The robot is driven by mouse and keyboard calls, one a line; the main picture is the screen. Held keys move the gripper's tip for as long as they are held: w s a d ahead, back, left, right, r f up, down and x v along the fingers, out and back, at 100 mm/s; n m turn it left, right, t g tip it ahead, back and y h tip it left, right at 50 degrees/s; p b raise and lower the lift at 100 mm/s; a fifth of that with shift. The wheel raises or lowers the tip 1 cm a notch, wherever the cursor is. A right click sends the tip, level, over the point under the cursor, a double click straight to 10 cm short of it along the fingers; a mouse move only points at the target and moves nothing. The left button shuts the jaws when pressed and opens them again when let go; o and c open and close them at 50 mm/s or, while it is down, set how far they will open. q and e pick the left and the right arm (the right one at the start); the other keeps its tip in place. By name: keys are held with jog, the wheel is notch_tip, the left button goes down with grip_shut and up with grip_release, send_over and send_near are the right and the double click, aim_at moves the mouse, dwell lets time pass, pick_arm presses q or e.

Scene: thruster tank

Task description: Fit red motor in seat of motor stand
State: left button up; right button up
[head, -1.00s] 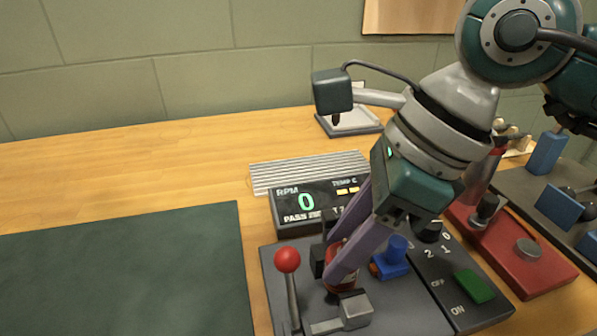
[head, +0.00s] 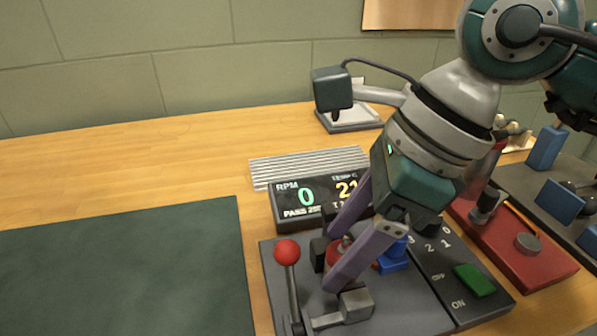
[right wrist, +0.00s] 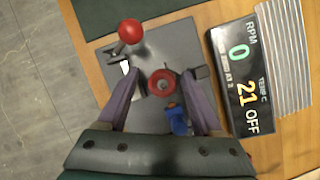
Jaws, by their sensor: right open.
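The red motor (head: 338,250) stands on the grey motor stand (head: 400,305), between a dark block and a grey metal block; the fingers partly hide it in the head view. From above, in the right wrist view, the round red motor (right wrist: 163,83) appears upright at the seat, but I cannot tell how deep it sits. My right gripper (head: 334,258) is open, its purple fingers on either side of the motor with gaps visible in the right wrist view. A lever with a red ball (head: 287,251) rises from the stand's left side. My left gripper is out of view.
A blue connector (head: 393,258) is close right of the motor. A green switch (head: 474,281) and dial are on the stand's right panel. The display (head: 290,213) stands behind. A red-based tool (head: 540,262) is at right. The dark green mat (head: 120,270) is clear.

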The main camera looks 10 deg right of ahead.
jog(key=v, duration=1)
jog(key=shift+w, duration=0.1)
